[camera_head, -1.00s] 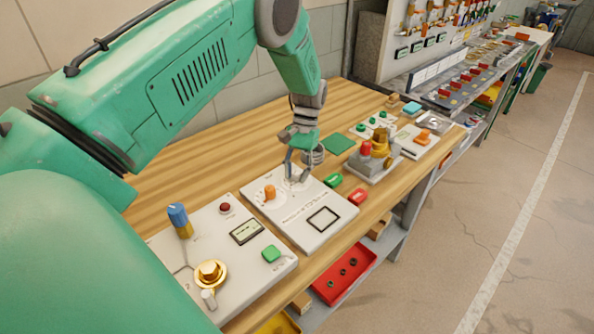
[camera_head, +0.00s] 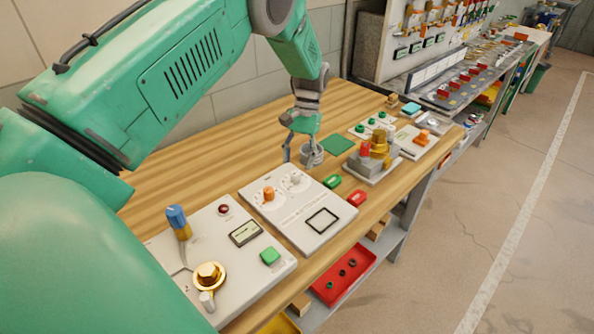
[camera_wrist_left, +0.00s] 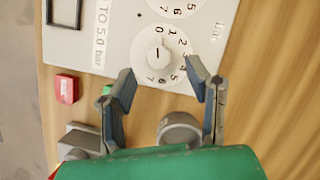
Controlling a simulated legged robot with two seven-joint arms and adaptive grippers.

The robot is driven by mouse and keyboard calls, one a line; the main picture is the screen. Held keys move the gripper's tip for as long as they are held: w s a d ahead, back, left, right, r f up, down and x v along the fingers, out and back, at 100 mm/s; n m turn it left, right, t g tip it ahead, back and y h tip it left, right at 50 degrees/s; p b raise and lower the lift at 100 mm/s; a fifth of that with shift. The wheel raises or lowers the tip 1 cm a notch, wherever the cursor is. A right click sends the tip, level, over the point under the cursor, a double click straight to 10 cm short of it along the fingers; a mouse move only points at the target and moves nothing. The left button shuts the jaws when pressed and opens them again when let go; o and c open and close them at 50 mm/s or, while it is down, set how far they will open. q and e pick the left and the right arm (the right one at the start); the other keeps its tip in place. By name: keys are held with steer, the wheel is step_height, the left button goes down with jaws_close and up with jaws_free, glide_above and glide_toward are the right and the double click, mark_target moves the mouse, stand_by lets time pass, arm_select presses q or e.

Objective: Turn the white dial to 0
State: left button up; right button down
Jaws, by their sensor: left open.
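The white dial (camera_head: 295,179) is a small round knob on a white panel (camera_head: 312,239) on the bench. A short dark line on the knob appears to point up in that picture, toward the 0. My left gripper (camera_head: 298,161) is open and empty, apart from the dial and just beyond it in the head view. In the left wrist view its fingertips (camera_wrist_left: 160,71) are spread below the dial. My right gripper is not in view.
An orange dial (camera_head: 268,193) sits on the same panel. A grey cylinder (camera_head: 311,155) stands close by the gripper. A green block (camera_head: 332,181) and a red block (camera_head: 357,198) lie right of the panel. A second panel (camera_head: 205,222) with a blue knob is nearer.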

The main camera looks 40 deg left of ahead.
arm_select(q)
steer(key=v, duration=0.8)
steer(key=shift+f, duration=0.1)
steer(key=shift+w, duration=0.1)
